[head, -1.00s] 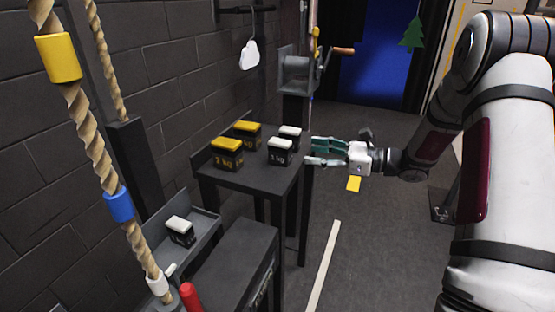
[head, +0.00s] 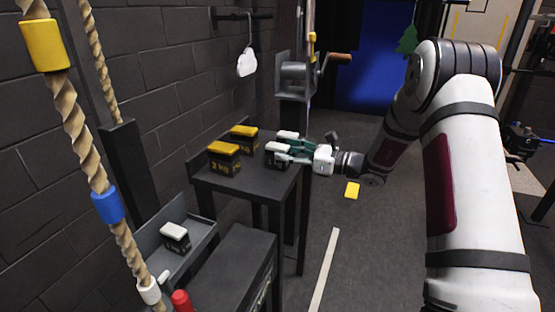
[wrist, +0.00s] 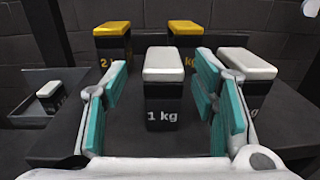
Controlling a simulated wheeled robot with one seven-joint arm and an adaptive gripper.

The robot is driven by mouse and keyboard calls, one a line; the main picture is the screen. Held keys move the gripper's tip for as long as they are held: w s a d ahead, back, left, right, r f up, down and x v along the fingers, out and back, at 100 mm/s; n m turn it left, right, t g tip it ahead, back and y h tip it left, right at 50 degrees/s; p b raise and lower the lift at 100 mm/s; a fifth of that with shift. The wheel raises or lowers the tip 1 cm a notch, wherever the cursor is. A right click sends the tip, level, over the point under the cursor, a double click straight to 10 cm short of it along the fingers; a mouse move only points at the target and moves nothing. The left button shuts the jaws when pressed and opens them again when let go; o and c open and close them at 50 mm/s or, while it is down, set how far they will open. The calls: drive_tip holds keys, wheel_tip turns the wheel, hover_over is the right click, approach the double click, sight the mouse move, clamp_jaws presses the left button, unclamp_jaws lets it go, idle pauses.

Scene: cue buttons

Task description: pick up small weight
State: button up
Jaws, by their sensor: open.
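Two small black weights with white tops stand upright on the black table (head: 240,182). The near one, marked 1 kg (wrist: 164,90), is between the spread teal fingers in the wrist view; in the head view this near weight (head: 277,152) is partly covered by a finger. The other white-topped weight (wrist: 250,75) stands to its right, partly behind the right finger, and shows behind in the head view (head: 287,136). My gripper (head: 288,152) is open, its fingers either side of the near weight; contact cannot be told. It also shows in the wrist view (wrist: 164,105).
Two yellow-topped weights, one marked 2 kg (head: 224,158) and another behind (head: 244,138), stand left on the table. A third white-topped weight (head: 175,237) sits in a lower tray (head: 205,240). A rope (head: 80,130) hangs at left; a crank winch (head: 296,78) stands behind.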

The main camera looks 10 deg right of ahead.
sight(277, 145)
drive_tip(key=shift+b+x, duration=0.3)
drive_tip(key=shift+x, duration=1.55)
drive_tip(key=shift+w+d, duration=0.15)
clamp_jaws()
drive_tip(key=shift+r, duration=0.15)
